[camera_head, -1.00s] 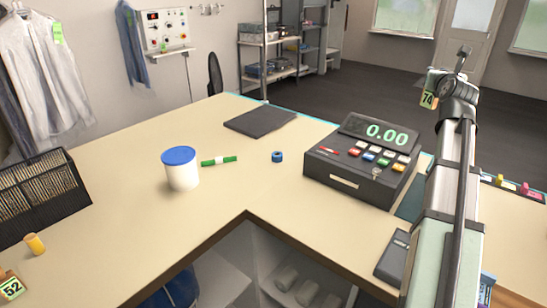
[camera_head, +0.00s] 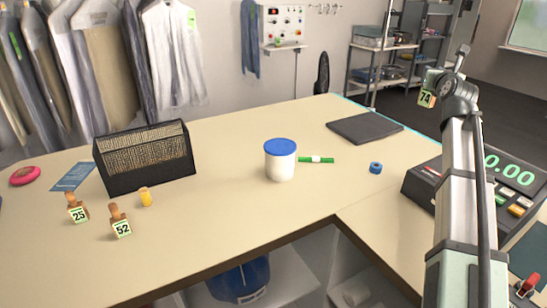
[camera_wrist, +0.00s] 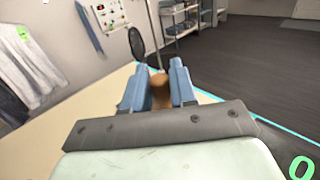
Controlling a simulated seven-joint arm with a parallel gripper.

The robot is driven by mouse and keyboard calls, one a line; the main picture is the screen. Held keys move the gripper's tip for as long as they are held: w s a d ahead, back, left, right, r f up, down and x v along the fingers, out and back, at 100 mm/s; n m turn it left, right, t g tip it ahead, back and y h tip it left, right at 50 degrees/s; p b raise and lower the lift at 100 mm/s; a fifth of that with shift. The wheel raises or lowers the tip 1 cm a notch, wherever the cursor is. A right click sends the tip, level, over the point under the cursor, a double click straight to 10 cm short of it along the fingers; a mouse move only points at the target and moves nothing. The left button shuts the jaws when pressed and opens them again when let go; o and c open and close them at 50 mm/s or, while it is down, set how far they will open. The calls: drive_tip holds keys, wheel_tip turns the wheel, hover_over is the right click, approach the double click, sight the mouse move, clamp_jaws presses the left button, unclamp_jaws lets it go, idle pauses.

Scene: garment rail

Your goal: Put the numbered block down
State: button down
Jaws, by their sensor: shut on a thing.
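The numbered block, marked 74 (camera_head: 427,97), is held up high at the right in the head view, above the counter. My gripper (camera_head: 437,77) is shut on it. In the wrist view the brown top of the block (camera_wrist: 160,92) shows between the two blue fingers of my gripper (camera_wrist: 160,85); its number is hidden there. Two similar blocks, 25 (camera_head: 77,210) and 52 (camera_head: 120,222), stand upright on the left part of the counter (camera_head: 230,220).

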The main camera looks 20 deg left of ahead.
drive_tip(key=a+n+g+y, duration=0.2)
drive_tip(key=a+n+y, duration=0.35)
drive_tip(key=a, duration=2.95)
drive_tip(key=s+a+n+g+y, duration=0.15)
drive_tip(key=s+a, duration=0.25)
drive_tip(key=a, duration=0.7)
drive_tip(key=s+a+f+g+y, duration=0.1)
drive_tip(key=s+a+y, duration=0.25)
drive_tip(key=a, duration=0.75)
drive_tip(key=s+a+n+g+y, duration=0.1)
drive_tip(key=s+a, duration=0.4)
drive_tip(key=a, duration=0.6)
wheel_tip(320, 180, down, 27)
drive_tip(key=shift+w, duration=0.2)
drive_tip(key=shift+a+f, duration=0.1)
drive_tip(key=shift+f, duration=0.05)
drive_tip(key=c, duration=0.9)
unclamp_jaws()
